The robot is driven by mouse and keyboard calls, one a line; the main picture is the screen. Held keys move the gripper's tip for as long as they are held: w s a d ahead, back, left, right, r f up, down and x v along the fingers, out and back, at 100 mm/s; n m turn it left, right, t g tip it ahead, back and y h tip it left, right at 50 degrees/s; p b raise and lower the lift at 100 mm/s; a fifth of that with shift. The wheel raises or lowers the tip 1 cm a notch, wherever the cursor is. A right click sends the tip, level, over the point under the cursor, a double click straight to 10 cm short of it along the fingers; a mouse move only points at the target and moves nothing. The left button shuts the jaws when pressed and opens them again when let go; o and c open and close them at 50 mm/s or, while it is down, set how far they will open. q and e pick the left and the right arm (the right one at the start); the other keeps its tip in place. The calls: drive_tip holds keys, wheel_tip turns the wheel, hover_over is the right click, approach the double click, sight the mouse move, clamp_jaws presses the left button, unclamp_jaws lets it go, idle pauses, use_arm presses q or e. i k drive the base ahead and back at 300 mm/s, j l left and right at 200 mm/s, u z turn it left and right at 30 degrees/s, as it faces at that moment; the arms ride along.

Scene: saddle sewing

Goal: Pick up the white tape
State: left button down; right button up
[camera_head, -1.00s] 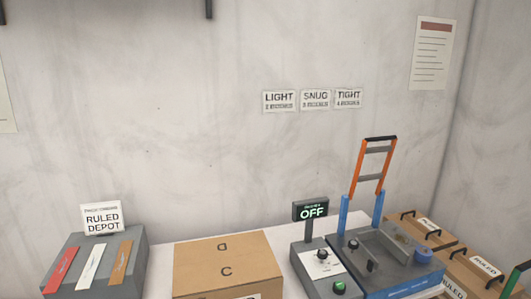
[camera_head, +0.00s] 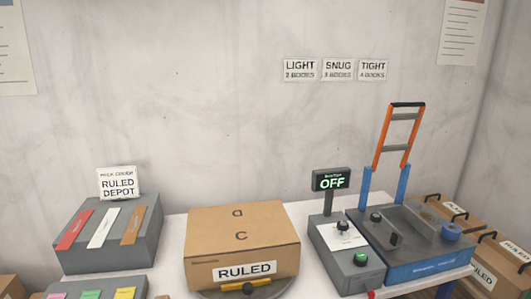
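The white tape (camera_head: 103,227) is a flat white strip on the sloped top of a grey block (camera_head: 146,245) at the left. It lies between a red strip (camera_head: 75,229) and a brown strip (camera_head: 133,225). A sign (camera_head: 118,184) reading "RULED DEPOT" stands behind the strips. Neither of my grippers shows in this view.
A cardboard box (camera_head: 197,245) labelled "RULED" sits on a round base in the middle. Right of it are a grey control box (camera_head: 330,262) with an "OFF" display (camera_head: 331,180) and a blue machine (camera_head: 408,271) with an orange-handled lever (camera_head: 377,150). Several labelled boxes (camera_head: 492,280) stand at far right.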

sight(98, 238)
drive_tip(key=u, duration=1.25)
